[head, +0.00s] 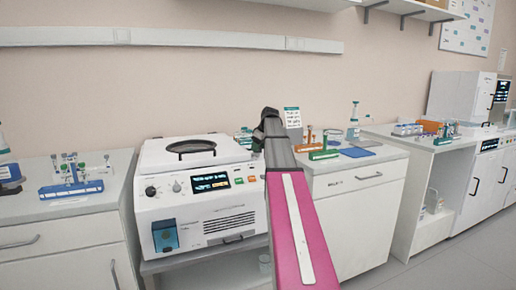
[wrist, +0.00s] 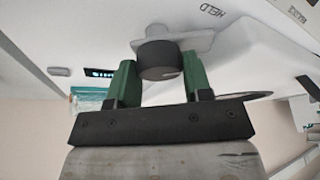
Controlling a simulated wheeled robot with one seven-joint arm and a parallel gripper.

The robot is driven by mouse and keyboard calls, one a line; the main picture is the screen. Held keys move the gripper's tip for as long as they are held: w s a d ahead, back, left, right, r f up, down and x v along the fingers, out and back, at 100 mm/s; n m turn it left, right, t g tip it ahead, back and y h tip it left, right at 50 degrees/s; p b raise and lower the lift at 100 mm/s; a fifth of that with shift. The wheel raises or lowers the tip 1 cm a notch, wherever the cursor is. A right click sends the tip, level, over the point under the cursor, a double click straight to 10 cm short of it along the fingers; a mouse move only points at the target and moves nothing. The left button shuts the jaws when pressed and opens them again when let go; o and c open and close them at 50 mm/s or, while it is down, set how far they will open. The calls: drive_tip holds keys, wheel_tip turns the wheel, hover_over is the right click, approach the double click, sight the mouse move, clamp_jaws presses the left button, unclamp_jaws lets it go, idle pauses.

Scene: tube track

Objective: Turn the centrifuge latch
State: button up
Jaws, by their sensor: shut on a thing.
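The centrifuge (head: 205,190) is a white box with a round-handled lid, a lit screen and a blue front part, standing left of centre in the head view. My arm crosses its right edge there, and my fingers and the latch are hidden in that view. In the wrist view, the latch is a dark round knob (wrist: 157,58) on a grey plate against a white surface, beside the printed word "HELD" and a second label partly cut off. My gripper (wrist: 160,75) has its green fingers on either side of the knob, shut on it.
A left counter holds a blue tube rack (head: 71,188). A right counter (head: 360,160) carries small racks, a bottle (head: 353,120) and a blue mat (head: 357,152). A wall rail and shelf are above. Open floor shows at lower right.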

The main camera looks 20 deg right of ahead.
drive_tip(key=n, duration=0.2)
drive_tip(key=n+g+y, duration=0.1)
drive_tip(key=n, duration=0.2)
drive_tip(key=shift+w+n+g+y, duration=0.15)
drive_tip(key=shift+n+g+y, duration=0.15)
drive_tip(key=n+g, duration=0.2)
drive_tip(key=n, duration=0.3)
drive_tip(key=shift+n, duration=0.4)
drive_tip(key=o, duration=0.9)
